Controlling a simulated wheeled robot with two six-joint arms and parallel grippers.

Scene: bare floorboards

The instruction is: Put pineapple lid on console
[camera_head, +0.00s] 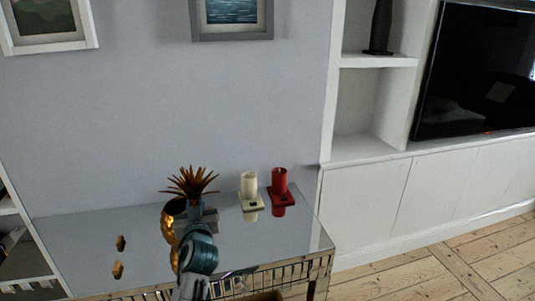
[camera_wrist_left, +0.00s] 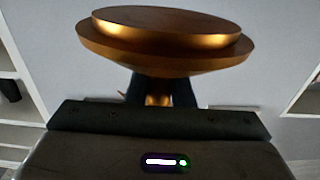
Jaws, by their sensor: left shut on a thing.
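The pineapple lid has a crown of brown-gold spiky leaves (camera_head: 190,183) in the head view. In the left wrist view the lid's round, stepped bronze base (camera_wrist_left: 165,38) fills the top of the picture. My left gripper (camera_wrist_left: 157,92) is shut on the narrow part of the lid. The gripper (camera_head: 205,215) also shows in the head view, above the mirrored console (camera_head: 80,235). A gold pineapple body (camera_head: 168,226) with a dark top stands behind and left of my left arm, partly hidden. I cannot tell whether the lid touches anything. My right gripper is not in view.
On the console stand a cream candle holder (camera_head: 249,186) and a red one (camera_head: 279,184), right of my left gripper. A small gold object (camera_head: 120,243) is at the left. Bare glass lies between it and the pineapple body. White shelving (camera_head: 370,150) stands at the right.

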